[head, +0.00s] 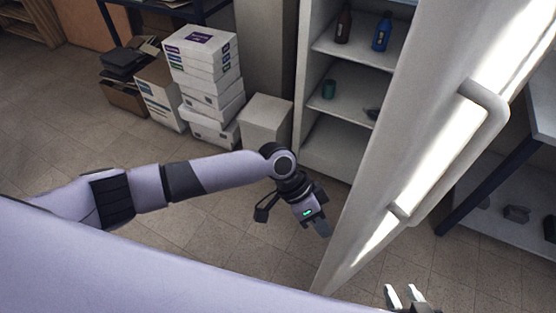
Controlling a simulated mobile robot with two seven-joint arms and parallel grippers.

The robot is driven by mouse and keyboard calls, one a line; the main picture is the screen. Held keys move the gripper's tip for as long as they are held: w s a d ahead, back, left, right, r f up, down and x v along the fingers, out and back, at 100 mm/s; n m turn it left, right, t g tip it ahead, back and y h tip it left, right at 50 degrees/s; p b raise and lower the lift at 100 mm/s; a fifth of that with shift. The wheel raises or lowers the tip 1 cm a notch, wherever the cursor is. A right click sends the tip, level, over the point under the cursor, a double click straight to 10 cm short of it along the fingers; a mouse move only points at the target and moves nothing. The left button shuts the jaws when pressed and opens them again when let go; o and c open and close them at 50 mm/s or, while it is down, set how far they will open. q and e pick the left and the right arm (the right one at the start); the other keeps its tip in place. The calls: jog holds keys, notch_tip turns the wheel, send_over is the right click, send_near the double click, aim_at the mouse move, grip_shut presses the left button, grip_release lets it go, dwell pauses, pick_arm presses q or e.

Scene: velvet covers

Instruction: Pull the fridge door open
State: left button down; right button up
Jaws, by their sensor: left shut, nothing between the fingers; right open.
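The fridge door (405,130) stands open at an angle, with its grey bar handle (488,120) on the face turned to the right. The fridge body (305,70) is behind it, and its shelves show. My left gripper (322,229) is shut and empty on the inner side of the door, close to its free edge; I cannot tell whether it touches. My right gripper (404,297) is open and empty at the bottom edge of the view, below the handle and apart from it. Most of the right gripper is out of view.
A red-brown bottle (343,25), a blue bottle (382,32) and a green can (328,89) stand on the fridge shelves. White boxes (205,90) are stacked left of the fridge. A dark-legged table (490,180) stands right of the door. The tiled floor before the fridge is clear.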

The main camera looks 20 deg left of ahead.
aim_at(344, 254)
pick_arm(q)
jog(key=s+d, duration=0.2)
jog(key=s+d+p, duration=0.1)
jog(key=s+d, duration=0.1)
jog(key=d, duration=0.1)
jog(key=shift+s+r, duration=0.15)
jog(key=shift+s, duration=0.15)
jog(key=shift+w+a, duration=0.1)
